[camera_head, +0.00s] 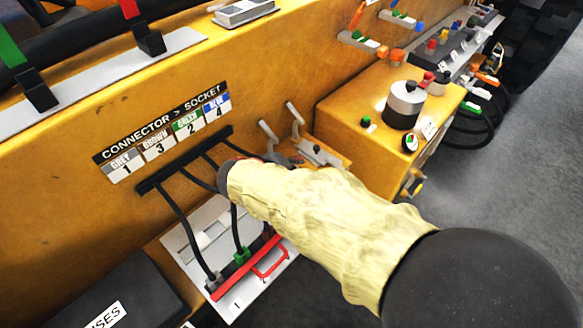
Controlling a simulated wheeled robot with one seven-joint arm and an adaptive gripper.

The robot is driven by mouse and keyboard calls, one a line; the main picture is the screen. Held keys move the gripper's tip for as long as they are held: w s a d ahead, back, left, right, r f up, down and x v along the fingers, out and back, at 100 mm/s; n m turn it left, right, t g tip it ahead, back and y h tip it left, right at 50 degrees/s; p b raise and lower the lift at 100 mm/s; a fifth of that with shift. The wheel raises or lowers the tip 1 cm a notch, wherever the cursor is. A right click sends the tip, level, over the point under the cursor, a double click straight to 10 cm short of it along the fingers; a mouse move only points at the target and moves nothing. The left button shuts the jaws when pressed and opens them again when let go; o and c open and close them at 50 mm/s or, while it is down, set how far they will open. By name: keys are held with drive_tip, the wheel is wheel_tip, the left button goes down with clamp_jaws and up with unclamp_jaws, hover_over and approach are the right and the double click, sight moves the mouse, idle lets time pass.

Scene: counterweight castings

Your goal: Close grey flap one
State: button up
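A pale grey socket plate (190,250) is mounted low on the yellow machine side, with a printed 1 near its lower edge. A grey plug (213,281) and a green plug (240,256) with black cables sit at a red bar on it. A red loop handle (271,264) stands beside the green plug. I cannot tell which part is grey flap one, or whether it is open. My sleeved arm reaches in from the lower right and covers the plate's upper right side.
A connector chart (165,134) is above a black cable bar (185,158). Two grey levers (296,112) stand behind my arm. A yellow box (365,105) with a silver cylinder (404,104) is at right. A black box (120,298) is at lower left. Floor at right is clear.

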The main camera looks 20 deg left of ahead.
drive_tip(key=shift+s+f, duration=0.1)
drive_tip(key=shift+s+d+b, duration=0.4)
drive_tip(key=shift+s+d, duration=0.1)
drive_tip(key=shift+s, duration=0.75)
drive_tip(key=shift+s+d+b, duration=0.4)
drive_tip(key=shift+s+d, duration=0.15)
drive_tip(key=shift+s, duration=0.75)
drive_tip(key=shift+s+d+b, duration=0.4)
drive_tip(key=shift+s+d, duration=0.1)
drive_tip(key=shift+s, duration=0.75)
drive_tip(key=shift+s+d+f, duration=0.15)
drive_tip(key=shift+s+f, duration=0.05)
drive_tip(key=shift+f, duration=0.05)
drive_tip(key=shift+d+f, duration=0.1)
drive_tip(key=shift+f, duration=0.1)
drive_tip(key=shift+s+r, duration=0.1)
drive_tip(key=v, duration=0.8)
drive_tip(key=shift+w+a+r, duration=0.2)
drive_tip(key=shift+a, duration=0.15)
drive_tip(key=shift+r, duration=0.15)
drive_tip(key=shift+a, duration=0.1)
drive_tip(key=shift+s, duration=0.1)
